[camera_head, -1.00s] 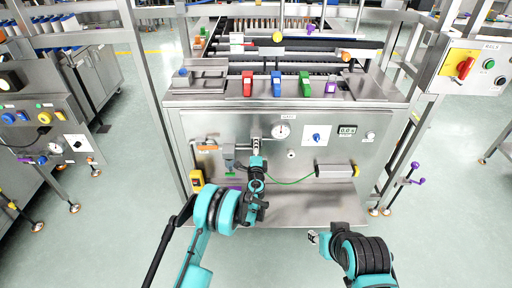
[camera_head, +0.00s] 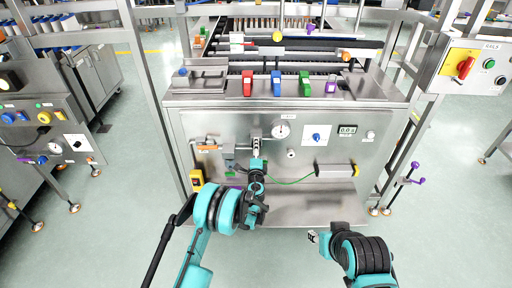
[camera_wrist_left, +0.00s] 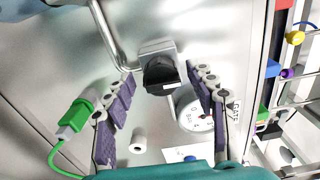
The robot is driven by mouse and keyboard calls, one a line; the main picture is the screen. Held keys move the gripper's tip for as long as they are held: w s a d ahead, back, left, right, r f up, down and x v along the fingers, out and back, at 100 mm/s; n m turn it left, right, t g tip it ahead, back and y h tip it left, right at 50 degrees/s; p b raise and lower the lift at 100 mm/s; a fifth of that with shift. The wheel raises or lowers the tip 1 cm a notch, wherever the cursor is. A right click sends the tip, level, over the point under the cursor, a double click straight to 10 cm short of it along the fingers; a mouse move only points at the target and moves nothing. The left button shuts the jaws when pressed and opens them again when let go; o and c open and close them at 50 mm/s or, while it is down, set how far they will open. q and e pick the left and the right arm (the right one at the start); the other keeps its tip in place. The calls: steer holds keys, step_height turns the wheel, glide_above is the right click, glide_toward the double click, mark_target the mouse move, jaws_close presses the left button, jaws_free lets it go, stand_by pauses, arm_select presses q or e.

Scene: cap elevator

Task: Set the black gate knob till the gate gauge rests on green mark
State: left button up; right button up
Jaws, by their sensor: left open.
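The black gate knob (camera_wrist_left: 160,75) sits on a grey block on the steel panel in the left wrist view. My left gripper (camera_wrist_left: 165,88) is open, with one purple-padded finger on each side of the knob and not closed on it. In the head view my left gripper (camera_head: 257,158) is at the panel front, below the gauge. The round white gate gauge (camera_head: 281,130) is just right of it. The gauge (camera_wrist_left: 194,118) is partly covered by a finger in the wrist view; its needle and green mark are too small to read. My right gripper (camera_head: 313,237) hangs apart at lower right.
A blue knob on a white plate (camera_head: 317,136) and a digital display (camera_head: 347,129) are right of the gauge. A white peg (camera_wrist_left: 138,141) and a green connector (camera_wrist_left: 76,116) with cable lie near my left fingers. A steel shelf (camera_head: 310,205) juts out below.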

arm_select(q)
steer(key=s, duration=1)
steer(key=shift+s, duration=0.4)
steer(key=s+a+r+n+g+y, duration=0.25)
steer(key=s+a+r+n, duration=0.2)
steer(key=a+r, duration=0.4)
steer(key=s+a+r+n+g+y, duration=0.2)
steer(key=s+a+r+n+g, duration=0.15)
steer(key=a+r+n, duration=0.4)
steer(key=s+a+f+n+g+h, duration=0.1)
steer(key=s+n+g+h, duration=0.3)
steer(key=s, duration=2.6)
steer(key=shift+s+a+n+g, duration=0.35)
steer(key=shift+n+g, duration=0.15)
steer(key=shift+n, duration=0.7)
